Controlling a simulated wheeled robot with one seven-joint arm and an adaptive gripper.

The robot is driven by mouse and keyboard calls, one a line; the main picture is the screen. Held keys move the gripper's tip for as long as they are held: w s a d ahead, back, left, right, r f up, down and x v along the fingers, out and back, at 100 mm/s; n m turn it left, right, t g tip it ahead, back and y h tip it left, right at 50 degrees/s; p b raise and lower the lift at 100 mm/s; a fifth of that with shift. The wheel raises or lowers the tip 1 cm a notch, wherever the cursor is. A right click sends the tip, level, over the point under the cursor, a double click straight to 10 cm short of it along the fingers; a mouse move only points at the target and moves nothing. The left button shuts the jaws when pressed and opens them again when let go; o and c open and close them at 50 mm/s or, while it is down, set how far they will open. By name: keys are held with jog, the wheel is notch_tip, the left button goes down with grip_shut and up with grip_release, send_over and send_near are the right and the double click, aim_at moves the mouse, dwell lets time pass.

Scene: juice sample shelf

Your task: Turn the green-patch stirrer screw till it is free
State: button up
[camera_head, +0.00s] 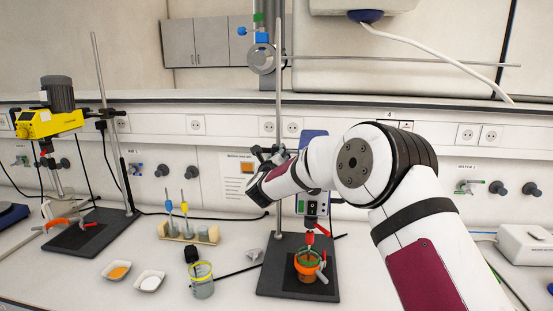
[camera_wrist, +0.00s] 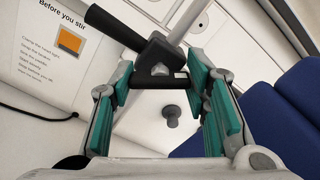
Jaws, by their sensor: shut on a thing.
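My gripper (camera_wrist: 160,85), with teal finger pads, is closed around a dark bar-shaped screw head (camera_wrist: 150,83) at the stand clamp in the wrist view. A black clamp body (camera_wrist: 150,55) with a long black handle lies just behind it on the metal rod. No green patch shows on this screw, so I cannot tell its marking. In the head view my white arm covers most of the stirrer; some blue housing (camera_head: 313,134) shows behind it. The dark clamp (camera_head: 262,153) sits on the upright rod (camera_head: 279,100) above my wrist. The fingertips are hidden there.
Below stands an orange-ringed beaker (camera_head: 307,266) on a black base plate (camera_head: 270,280). A yellow stirrer (camera_head: 48,122) stands at the left. A yellow-rimmed beaker (camera_head: 202,282), two small dishes and a pipette rack (camera_head: 190,235) sit on the bench.

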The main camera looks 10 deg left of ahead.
jog(key=n+b, duration=0.1)
jog(key=n, duration=0.4)
jog(key=shift+n, duration=0.3)
jog(key=n+b, duration=0.1)
jog(key=n, duration=0.4)
jog(key=shift+n, duration=0.3)
jog(key=o, duration=1.2)
jog(key=shift+c, duration=0.2)
jog(key=s, duration=1.2)
jog(key=shift+a, duration=0.2)
